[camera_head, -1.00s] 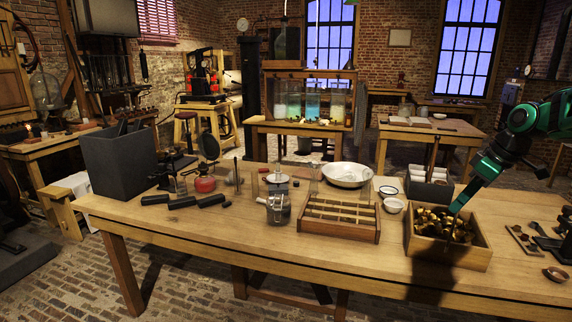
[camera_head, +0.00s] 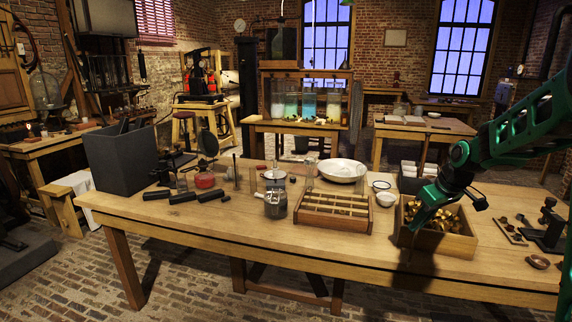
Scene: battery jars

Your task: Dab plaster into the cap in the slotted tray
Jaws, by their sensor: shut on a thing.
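My gripper (camera_head: 418,221) hangs over the left side of a wooden crate of brass pieces (camera_head: 451,216). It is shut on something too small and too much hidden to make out. The slotted tray (camera_head: 371,224), a low wooden box with pale slats, lies on the bench to the left of my gripper, apart from it. I cannot make out a cap in its slots. A small white bowl (camera_head: 386,200) stands between the tray and the crate; whether it holds plaster I cannot tell.
A wide white basin (camera_head: 343,168) and a dark-rimmed cup (camera_head: 381,185) stand behind the tray. A metal pot (camera_head: 276,203) is left of it, with black rods (camera_head: 183,196) and a dark box (camera_head: 118,160) farther left. The bench's front strip is clear.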

